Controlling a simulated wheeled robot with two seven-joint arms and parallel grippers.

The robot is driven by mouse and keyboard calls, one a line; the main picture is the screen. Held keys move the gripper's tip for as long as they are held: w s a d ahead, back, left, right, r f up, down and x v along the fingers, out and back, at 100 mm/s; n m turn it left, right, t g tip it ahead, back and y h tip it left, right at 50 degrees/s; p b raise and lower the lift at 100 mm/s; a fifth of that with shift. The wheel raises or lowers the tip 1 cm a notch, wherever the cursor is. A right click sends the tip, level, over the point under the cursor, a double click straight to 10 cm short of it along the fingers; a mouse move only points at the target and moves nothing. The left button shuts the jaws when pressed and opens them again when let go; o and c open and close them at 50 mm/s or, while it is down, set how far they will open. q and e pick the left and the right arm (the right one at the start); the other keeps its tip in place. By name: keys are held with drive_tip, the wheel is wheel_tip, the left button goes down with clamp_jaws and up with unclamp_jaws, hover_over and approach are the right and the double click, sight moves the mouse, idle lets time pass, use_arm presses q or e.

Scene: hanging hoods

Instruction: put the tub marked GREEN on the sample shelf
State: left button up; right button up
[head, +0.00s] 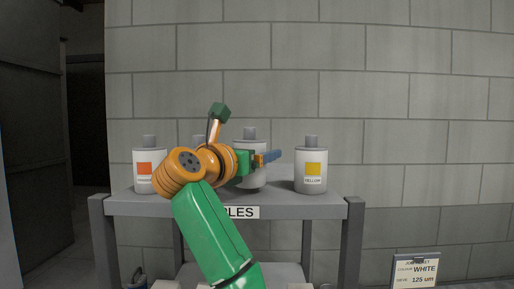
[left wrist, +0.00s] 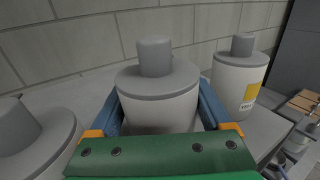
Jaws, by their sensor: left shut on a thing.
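My left gripper (head: 264,158) is shut on a white-grey tub (head: 250,134) with a grey cap, over the sample shelf (head: 150,206). The tub is upright and looks slightly above the shelf top. Its label is hidden, so I cannot read its colour. In the left wrist view the same tub (left wrist: 156,88) sits between the blue fingers. A tub marked YELLOW (head: 311,158) stands to its right, and a tub with an orange label (head: 148,155) stands at the left end. My right gripper is not in view.
A placard (head: 416,270) reading WHITE and 125 um stands low at the right. A block wall (head: 400,90) is close behind the shelf. In the left wrist view a neighbouring tub (left wrist: 40,135) is close on the left. The shelf's right end beyond YELLOW is narrow.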

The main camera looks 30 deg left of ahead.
use_arm(q)
drive_tip(key=shift+w+f, duration=0.35)
drive_tip(key=shift+s, duration=0.15)
drive_tip(key=shift+f, duration=0.3)
drive_tip(key=o, duration=0.9)
drive_tip(key=shift+c, duration=0.2)
